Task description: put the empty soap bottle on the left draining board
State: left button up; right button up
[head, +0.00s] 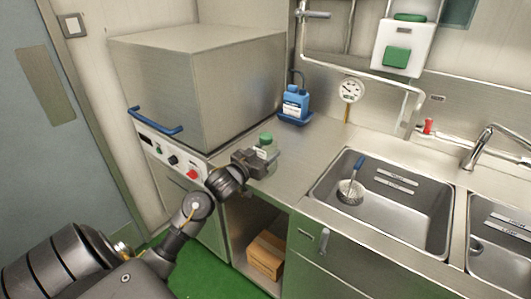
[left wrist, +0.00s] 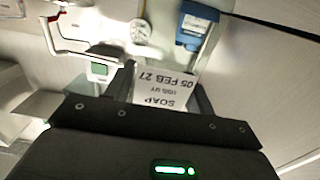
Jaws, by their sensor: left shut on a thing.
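The soap bottle (head: 266,141) is pale and see-through with a green cap. My left gripper (head: 262,158) is shut on it, at the left end of the steel counter. In the left wrist view its white label (left wrist: 165,90) reads SOAP with a date, upside down, between my fingers. The left draining board (head: 312,150) is the bare steel top to the left of the sink. The bottle is over or at its front left part; I cannot tell whether its base touches the steel. My right gripper is not in view.
A steel box-shaped machine (head: 205,85) stands left. The board's middle is clear.

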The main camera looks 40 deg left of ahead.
pick_arm(q)
jog(key=shift+f, duration=0.15)
jog(key=o, duration=1)
jog(key=shift+s, duration=0.1)
jog(key=s+b, duration=0.1)
jog(key=s, duration=1.1)
jog(key=shift+d, duration=0.15)
